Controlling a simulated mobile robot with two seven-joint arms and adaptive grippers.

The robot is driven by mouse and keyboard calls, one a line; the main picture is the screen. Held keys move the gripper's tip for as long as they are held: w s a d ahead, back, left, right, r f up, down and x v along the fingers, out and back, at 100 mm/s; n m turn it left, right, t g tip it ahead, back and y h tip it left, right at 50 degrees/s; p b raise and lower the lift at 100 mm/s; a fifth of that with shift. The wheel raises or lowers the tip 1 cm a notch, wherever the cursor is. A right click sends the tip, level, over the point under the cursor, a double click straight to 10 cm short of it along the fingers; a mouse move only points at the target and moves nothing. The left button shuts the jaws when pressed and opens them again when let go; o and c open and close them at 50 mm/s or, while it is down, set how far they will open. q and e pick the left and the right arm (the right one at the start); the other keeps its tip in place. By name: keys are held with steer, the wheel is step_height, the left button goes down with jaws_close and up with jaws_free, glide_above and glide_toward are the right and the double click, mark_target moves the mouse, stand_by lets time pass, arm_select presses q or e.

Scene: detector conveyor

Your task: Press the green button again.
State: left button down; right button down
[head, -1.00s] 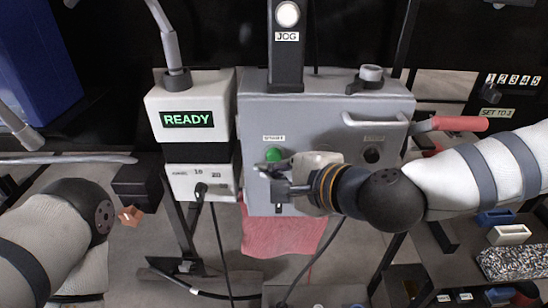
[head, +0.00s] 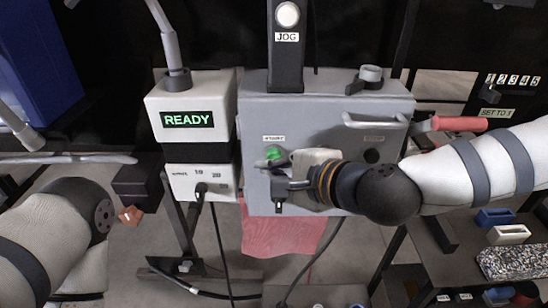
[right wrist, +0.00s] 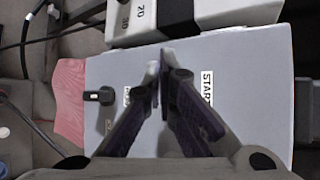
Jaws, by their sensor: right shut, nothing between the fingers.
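The green button (head: 274,152) is on the front of the grey control box (head: 390,178), just below a small white label. My right gripper (head: 275,168) is shut and empty at the button, with its tips just below and over its lower edge in the head view. In the right wrist view the shut fingertips (right wrist: 166,62) are beside the START label (right wrist: 207,88), and the button is hidden behind them. I cannot tell whether the tips touch or press it. My left arm shows at the left edge of the head view, but its gripper cannot be made out.
A white unit (head: 190,112) left of the box has a display reading READY. A JOG post (head: 286,50) stands above the box. A handle (head: 375,122) and a red-gripped lever (head: 460,124) are at its right. A red cloth (head: 285,236) hangs below.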

steer(key=shift+w, duration=0.5)
stand_by(0.8)
arm_select(q)
steer(key=shift+w+r, duration=0.25)
steer(key=shift+r, duration=0.05)
arm_select(e)
steer(key=shift+s, duration=0.9)
